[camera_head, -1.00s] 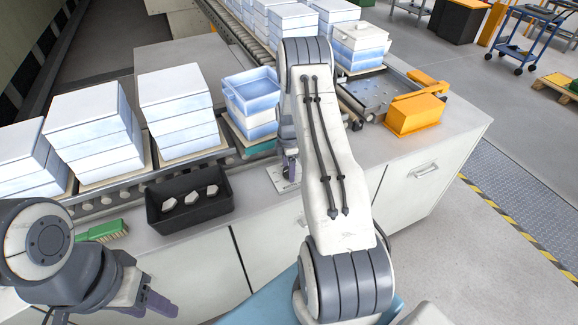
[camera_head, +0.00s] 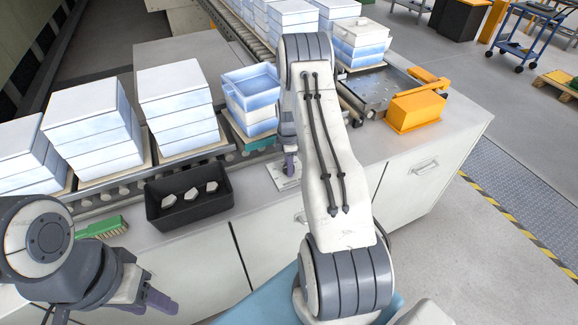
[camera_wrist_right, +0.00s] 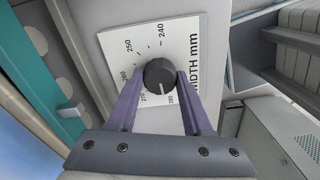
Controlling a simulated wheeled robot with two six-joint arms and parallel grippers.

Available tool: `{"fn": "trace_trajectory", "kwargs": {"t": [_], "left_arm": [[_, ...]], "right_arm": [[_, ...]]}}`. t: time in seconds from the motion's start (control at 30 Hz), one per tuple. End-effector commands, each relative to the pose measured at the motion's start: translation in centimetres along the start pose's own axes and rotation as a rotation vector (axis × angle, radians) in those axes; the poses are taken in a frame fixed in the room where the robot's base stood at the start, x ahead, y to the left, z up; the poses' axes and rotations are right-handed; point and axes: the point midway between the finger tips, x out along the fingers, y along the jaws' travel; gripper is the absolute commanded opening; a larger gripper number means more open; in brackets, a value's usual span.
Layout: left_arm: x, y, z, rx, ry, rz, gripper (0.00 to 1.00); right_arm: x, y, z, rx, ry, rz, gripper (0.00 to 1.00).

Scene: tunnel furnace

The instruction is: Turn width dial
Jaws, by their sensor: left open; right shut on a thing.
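The width dial (camera_wrist_right: 160,74) is a dark round knob on a white plate (camera_wrist_right: 184,27) marked "WIDTH mm", with numbers from 240 to 280 around it. A pale mark on the knob points toward the bottom of the right wrist view, near 280. My right gripper (camera_wrist_right: 160,85) is shut on the dial, one purple finger on each side. In the head view, the plate (camera_head: 283,180) lies on the counter, and my right arm hides most of the dial. My left gripper (camera_head: 152,303) is open and empty at the lower left, in front of the counter.
A black bin (camera_head: 163,216) with several pale pieces and a green brush (camera_head: 104,228) lie on the counter. Stacks of white-blue boxes (camera_head: 178,92) stand along the roller conveyor behind. An orange block (camera_head: 414,112) sits at the right.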

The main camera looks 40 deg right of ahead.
Motion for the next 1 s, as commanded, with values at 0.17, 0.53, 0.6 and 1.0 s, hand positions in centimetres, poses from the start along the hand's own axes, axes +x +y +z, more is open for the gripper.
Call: {"fn": "trace_trajectory", "kwargs": {"t": [0.17, 0.53, 0.6, 1.0], "left_arm": [[1.2, -0.1, 0.1, 0.000, 0.000, 0.000, 0.50], [3.0, -0.2, 0.2, 0.002, 0.000, 0.000, 0.50], [3.3, -0.2, 0.2, 0.002, 0.000, 0.000, 0.50], [4.6, -0.3, 0.2, 0.002, 0.000, 0.000, 0.50]], "right_arm": [[0.2, 0.0, 0.0, 0.136, 0.000, -0.001, 0.00], [0.2, 0.0, 0.0, 0.486, 0.000, -0.001, 0.00], [0.2, 0.0, 0.0, 0.552, 0.000, -0.001, 0.00], [0.1, 0.0, 0.0, 0.932, 0.000, -0.001, 0.00]]}}
